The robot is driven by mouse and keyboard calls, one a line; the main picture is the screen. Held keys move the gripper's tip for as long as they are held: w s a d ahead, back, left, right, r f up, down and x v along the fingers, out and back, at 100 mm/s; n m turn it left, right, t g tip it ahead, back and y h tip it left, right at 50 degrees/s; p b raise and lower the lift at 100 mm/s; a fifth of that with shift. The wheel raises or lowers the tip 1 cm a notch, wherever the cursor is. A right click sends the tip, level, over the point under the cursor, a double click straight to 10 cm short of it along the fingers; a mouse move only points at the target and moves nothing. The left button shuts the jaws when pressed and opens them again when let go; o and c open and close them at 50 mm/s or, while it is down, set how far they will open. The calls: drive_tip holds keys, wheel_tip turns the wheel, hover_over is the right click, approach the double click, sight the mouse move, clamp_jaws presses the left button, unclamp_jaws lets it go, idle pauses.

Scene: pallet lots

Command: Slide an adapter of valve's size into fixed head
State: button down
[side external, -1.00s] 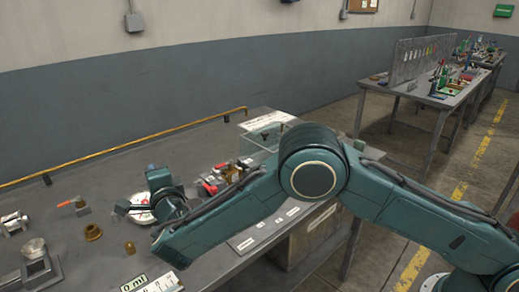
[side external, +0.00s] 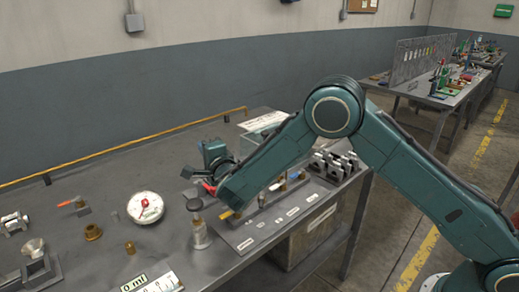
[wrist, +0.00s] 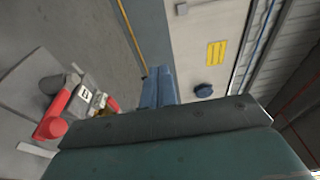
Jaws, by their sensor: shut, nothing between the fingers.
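A red-handled fitting (side external: 209,188) shows just below my gripper, partly hidden by my arm. In the wrist view, a red-handled fitting with a brass part (wrist: 98,101) lies at the left. I cannot tell which piece is the valve or the fixed head.
A metal fixture (side external: 36,262) stands at the front left. Several black-and-metal clamps (side external: 335,165) stand at the right. A yellow rail (side external: 130,147) runs along the back edge. The back left is largely clear.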

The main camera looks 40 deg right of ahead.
drive_tip(key=w+d, duration=0.2)
drive_tip(key=d, duration=1.2)
wheel_tip(320, 180, down, 10)
drive_tip(key=shift+w+d, duration=0.1)
drive_tip(key=shift+a, duration=0.5)
drive_tip(key=shift+s+a, duration=0.25)
drive_tip(key=shift+a, duration=0.85)
